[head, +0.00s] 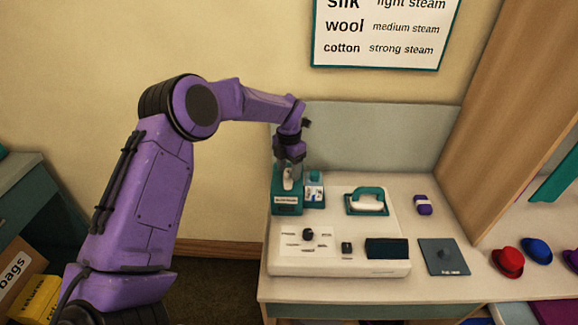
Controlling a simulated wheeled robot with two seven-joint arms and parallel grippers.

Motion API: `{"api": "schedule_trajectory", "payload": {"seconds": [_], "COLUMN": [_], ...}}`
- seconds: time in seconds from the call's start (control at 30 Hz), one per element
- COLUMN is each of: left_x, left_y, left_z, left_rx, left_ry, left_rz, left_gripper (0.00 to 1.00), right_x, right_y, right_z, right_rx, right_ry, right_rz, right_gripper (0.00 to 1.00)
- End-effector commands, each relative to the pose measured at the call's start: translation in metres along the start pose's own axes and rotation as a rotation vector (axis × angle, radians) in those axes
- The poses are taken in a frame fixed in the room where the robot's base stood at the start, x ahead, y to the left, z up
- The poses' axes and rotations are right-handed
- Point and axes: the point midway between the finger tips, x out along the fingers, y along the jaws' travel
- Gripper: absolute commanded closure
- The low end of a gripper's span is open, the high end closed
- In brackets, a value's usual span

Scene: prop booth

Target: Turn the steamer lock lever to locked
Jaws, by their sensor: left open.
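The steamer (340,240) is a white unit on the table, with a dark knob (308,235) and small printed labels around it on its front left. A teal part with a label (286,202) stands at its back left corner. A smaller teal part (314,189) with a small printed picture is beside it. My left gripper (288,179) points down over the labelled teal part, jaws open. I cannot tell whether it touches anything. I cannot make out the lock lever or its position; the gripper covers part of this area. My right gripper is not in view.
A purple item (423,204), a dark grey pad (444,256), and a red hat (508,261) and blue hat (536,250) lie to the right. A grey panel (370,135) stands behind.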

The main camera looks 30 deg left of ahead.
Motion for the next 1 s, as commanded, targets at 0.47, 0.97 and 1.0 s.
{"api": "schedule_trajectory", "payload": {"seconds": [0.47, 0.97, 1.0], "left_x": [0.001, 0.006, 0.006], "left_y": [0.000, 0.001, 0.001], "left_z": [0.000, 0.000, 0.000], "left_rx": [-0.006, -0.279, -0.316], "left_ry": [0.000, -0.003, -0.003], "left_rz": [0.000, 0.000, -0.001], "left_gripper": [1.00, 1.00, 1.00], "right_x": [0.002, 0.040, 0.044], "right_y": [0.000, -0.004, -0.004], "right_z": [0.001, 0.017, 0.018], "right_rx": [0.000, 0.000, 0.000], "right_ry": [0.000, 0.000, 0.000], "right_rz": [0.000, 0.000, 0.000], "right_gripper": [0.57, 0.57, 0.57]}}
